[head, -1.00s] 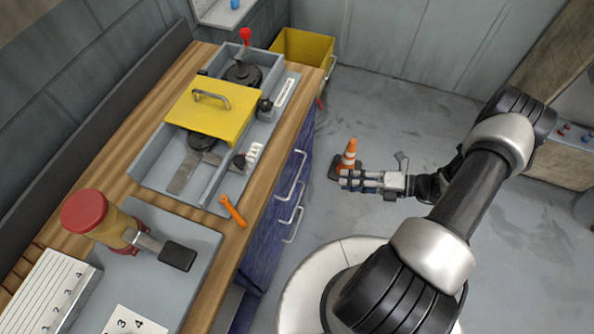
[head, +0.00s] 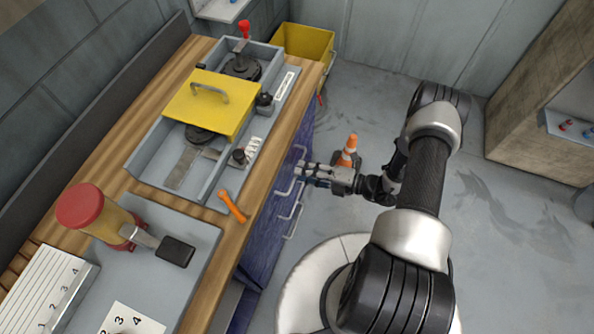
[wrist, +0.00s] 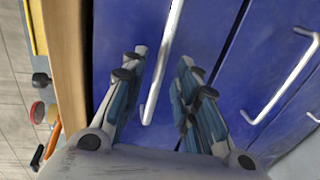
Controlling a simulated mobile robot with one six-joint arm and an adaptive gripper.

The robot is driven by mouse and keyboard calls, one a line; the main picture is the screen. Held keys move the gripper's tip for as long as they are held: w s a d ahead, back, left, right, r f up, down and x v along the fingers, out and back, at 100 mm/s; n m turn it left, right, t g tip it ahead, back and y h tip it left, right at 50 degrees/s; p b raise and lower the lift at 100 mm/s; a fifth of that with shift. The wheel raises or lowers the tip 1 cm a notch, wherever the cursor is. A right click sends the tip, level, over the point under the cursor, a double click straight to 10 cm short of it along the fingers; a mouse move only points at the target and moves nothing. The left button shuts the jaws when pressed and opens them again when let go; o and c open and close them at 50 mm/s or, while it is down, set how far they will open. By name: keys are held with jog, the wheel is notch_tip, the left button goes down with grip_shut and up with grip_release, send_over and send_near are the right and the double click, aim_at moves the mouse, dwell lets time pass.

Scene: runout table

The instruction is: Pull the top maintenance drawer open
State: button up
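The top maintenance drawer (wrist: 210,30) has a blue front just under the wooden countertop and looks shut. Its pale bar handle (wrist: 166,60) runs through the gap between my fingertips in the wrist view. In the head view this handle (head: 290,189) shows on the bench's side, partly hidden by my gripper. My gripper (head: 301,170) is at the handle, with its fingers apart. In the wrist view the open gripper (wrist: 165,68) has one finger on each side of the bar. I cannot tell whether either finger touches it.
A lower handle (wrist: 290,80) sits to the right in the wrist view. The wooden countertop (head: 262,175) carries a grey tray (head: 148,165), a yellow cover (head: 205,112) and an orange tool (head: 232,207). A traffic cone (head: 349,150) stands on the floor behind my gripper.

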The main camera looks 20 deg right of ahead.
jog(key=shift+x, duration=1.65)
grip_shut()
